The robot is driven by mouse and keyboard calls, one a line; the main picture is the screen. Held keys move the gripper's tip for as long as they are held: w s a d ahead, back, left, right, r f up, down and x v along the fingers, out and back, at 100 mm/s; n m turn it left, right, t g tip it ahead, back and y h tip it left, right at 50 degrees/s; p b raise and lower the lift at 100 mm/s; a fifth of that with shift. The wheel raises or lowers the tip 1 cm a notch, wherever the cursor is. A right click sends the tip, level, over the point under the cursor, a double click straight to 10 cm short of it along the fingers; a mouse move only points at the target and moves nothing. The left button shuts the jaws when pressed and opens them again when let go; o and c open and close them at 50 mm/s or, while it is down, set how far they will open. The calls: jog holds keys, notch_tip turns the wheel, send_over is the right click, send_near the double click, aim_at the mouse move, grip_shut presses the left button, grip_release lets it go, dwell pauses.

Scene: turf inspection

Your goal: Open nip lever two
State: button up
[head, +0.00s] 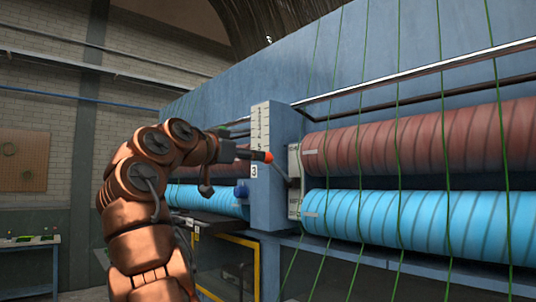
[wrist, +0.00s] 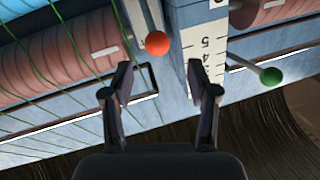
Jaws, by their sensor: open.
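A lever with an orange-red ball knob (head: 263,156) stands by the blue post, its rod running down right to a pale plate (head: 294,181) at the roller ends. In the wrist view the orange-red knob (wrist: 157,43) lies ahead of my gripper (wrist: 160,93), roughly in line with the gap between the spread fingers. The fingers are open, empty and apart from the knob. A second lever with a green knob (wrist: 271,77) is to the right, outside the fingers. No number two label is readable, so I cannot tell which lever is number two.
The blue post (head: 268,215) carries a white number scale (head: 260,128) and a label 3. Red-brown rollers (head: 420,140) sit above light blue rollers (head: 420,222), with green strands across them. A blue knob (head: 241,191) is left of the post.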

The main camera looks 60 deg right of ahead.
aim_at(267, 156)
jog(key=d, duration=0.2)
jog(key=d+p, duration=0.1)
jog(key=d, duration=0.5)
jog(key=shift+s+p, duration=0.35)
jog(key=shift+a, duration=0.1)
grip_shut()
